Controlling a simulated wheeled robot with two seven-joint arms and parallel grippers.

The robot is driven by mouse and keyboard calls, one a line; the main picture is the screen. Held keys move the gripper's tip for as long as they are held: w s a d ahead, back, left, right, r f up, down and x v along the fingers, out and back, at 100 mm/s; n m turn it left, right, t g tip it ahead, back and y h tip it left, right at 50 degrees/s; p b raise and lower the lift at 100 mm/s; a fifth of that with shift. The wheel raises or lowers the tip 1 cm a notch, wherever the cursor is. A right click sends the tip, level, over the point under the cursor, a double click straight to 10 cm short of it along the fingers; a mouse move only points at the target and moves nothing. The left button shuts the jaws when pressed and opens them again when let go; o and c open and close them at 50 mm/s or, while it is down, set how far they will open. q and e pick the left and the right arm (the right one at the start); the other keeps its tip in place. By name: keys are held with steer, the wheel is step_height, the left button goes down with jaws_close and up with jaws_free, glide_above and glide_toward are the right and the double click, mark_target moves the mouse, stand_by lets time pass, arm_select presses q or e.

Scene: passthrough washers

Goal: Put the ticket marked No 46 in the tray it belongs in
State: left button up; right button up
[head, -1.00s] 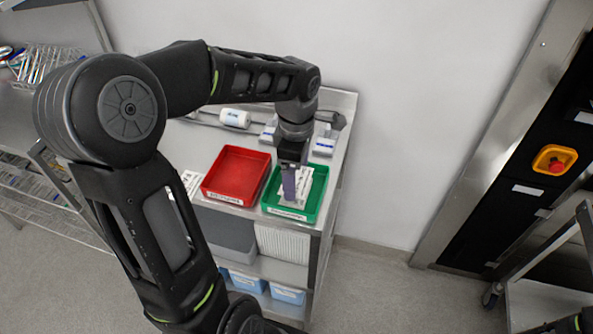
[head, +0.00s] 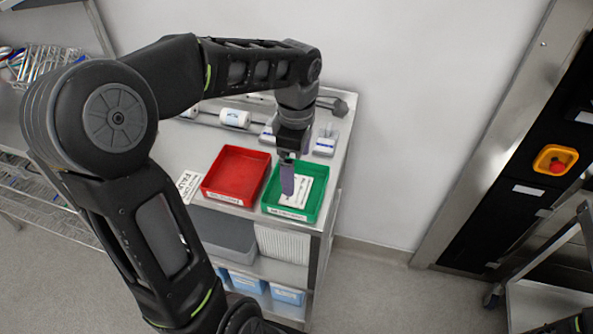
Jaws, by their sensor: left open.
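A white ticket (head: 299,197) lies inside the green tray (head: 313,214); its print is too small to read. My left gripper (head: 288,187) points down over the green tray, open, and hides part of the ticket; it seems to be just above it. The red tray (head: 236,201) stands to the left of the green one and looks empty. Both trays carry small white labels on their front walls, not legible here. Another white card (head: 187,185) with dark lettering lies left of the red tray, partly hidden by my left arm. My right gripper is not in view.
The trays stand on a steel table (head: 217,140) with a roll (head: 235,118) and small boxes (head: 325,145) at the back. Blue bins (head: 286,294) sit on a lower shelf. A wire rack (head: 48,62) of tools is at far left.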

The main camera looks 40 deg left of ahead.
arm_select(q)
step_height(320, 180, up, 5)
steer(key=shift+f, duration=0.1)
stand_by(0.7)
